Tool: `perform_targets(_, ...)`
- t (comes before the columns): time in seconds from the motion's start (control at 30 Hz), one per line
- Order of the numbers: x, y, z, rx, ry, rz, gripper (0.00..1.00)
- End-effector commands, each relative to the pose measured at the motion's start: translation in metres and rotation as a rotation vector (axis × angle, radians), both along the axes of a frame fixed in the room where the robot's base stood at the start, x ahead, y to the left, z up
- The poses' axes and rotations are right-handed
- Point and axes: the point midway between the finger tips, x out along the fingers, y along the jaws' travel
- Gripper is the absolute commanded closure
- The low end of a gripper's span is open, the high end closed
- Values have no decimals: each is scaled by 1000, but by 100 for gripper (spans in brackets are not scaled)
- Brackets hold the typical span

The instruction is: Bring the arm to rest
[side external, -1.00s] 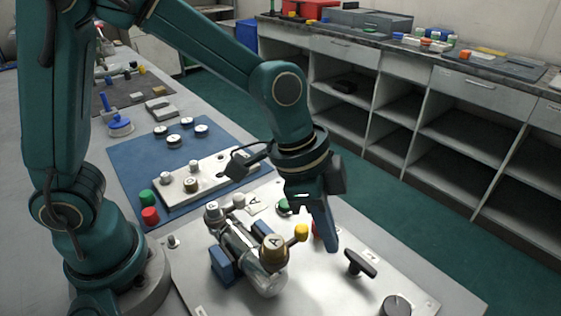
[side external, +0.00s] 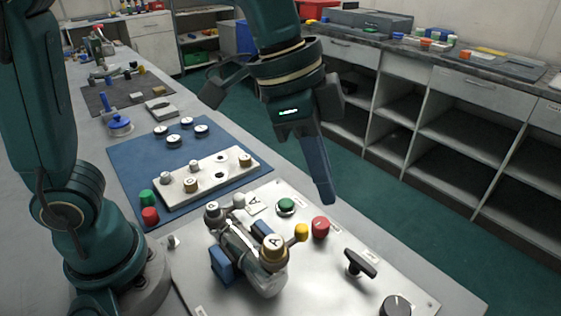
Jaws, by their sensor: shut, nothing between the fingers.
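My gripper (side external: 327,196) is raised above the back right edge of the white air panel (side external: 325,275). Its fingers are shut with nothing between them and point down. The green button (side external: 286,206) and red button (side external: 321,227) show clearly on the panel below it, apart from the fingers. A clear cylinder (side external: 248,258) with a brass cap marked A (side external: 273,247) lies on the panel in a blue holder (side external: 221,264). A yellow knob (side external: 301,232) is beside it.
A black T-handle (side external: 361,263) and a dark dial (side external: 396,306) stand on the panel's right. A white block (side external: 207,177) with several knobs lies on the blue mat (side external: 130,155). Open shelves (side external: 470,130) line the back. The space around my gripper is clear.

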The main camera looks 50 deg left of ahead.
Motion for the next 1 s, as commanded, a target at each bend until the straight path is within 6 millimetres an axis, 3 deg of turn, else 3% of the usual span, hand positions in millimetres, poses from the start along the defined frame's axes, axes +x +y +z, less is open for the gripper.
perform_targets(0.27,0,1,0,0,0,3,100)
perform_targets(0.37,4,7,9,-11,-30,26,100)
perform_targets(0.53,-6,39,28,-19,-103,129,100)
perform_targets(0.67,-26,72,30,-21,-147,294,100)
perform_targets(0.8,-52,103,19,-28,-176,500,100)
perform_targets(1.0,-83,130,-12,-47,-181,766,100)
